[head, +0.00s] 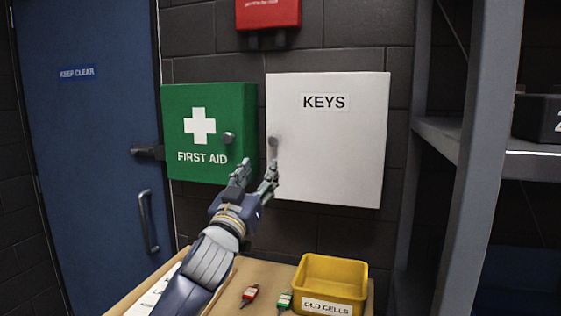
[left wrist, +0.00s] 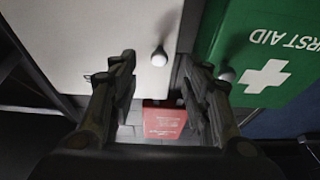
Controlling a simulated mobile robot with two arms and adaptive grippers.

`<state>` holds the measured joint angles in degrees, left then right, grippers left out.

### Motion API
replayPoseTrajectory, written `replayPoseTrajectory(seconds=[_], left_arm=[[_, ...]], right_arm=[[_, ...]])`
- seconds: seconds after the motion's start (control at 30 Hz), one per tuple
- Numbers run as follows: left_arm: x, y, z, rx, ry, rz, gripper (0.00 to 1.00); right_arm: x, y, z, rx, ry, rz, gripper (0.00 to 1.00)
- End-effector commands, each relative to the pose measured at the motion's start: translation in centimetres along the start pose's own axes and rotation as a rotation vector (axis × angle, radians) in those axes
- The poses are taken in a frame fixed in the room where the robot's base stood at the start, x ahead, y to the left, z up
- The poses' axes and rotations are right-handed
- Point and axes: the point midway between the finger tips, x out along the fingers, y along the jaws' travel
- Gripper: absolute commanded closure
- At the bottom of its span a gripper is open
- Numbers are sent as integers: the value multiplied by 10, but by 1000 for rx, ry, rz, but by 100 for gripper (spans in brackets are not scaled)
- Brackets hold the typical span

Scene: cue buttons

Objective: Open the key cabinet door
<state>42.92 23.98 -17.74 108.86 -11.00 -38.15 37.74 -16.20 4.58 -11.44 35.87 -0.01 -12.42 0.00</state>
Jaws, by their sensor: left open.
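The white key cabinet (head: 335,150), labelled KEYS, hangs on the dark block wall with its door shut. It also shows in the left wrist view (left wrist: 80,45), upside down. Its round grey knob (head: 272,142) is near the door's left edge. My left gripper (head: 257,168) is open and empty, just below and slightly left of that knob in the head view. In the left wrist view the knob (left wrist: 159,56) appears between the fingertips; I cannot tell how far beyond them it lies. I see no contact. My right gripper is not in view.
A green first aid cabinet (head: 207,108) with its own knob (head: 228,138) hangs close on the left. A red box (head: 268,13) is above. Below, a table (head: 255,275) holds a yellow bin (head: 331,284) and small red and green items. Metal shelving (head: 470,160) stands at right.

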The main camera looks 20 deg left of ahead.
Motion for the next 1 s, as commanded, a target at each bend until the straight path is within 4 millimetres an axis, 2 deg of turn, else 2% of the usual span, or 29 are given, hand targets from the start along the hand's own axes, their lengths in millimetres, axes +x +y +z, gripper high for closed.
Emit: replayPoseTrajectory(seconds=[0.03,0.17,0.27,0.4,0.53,0.67,0.83,1.0], left_arm=[[-1,0,1,0,11,1,56],[5,0,-4,-1,19,3,56],[16,0,-5,0,17,2,56],[40,-1,-6,0,16,0,56],[63,0,-6,0,15,2,56],[82,0,-6,0,15,2,56],[100,0,-5,0,15,1,56],[108,0,-4,0,15,2,56]], right_arm=[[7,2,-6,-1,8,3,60],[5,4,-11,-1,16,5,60],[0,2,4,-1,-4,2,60],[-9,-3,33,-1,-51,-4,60],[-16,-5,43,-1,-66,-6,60],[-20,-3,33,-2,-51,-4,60],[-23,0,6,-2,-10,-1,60],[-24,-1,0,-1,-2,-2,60]])
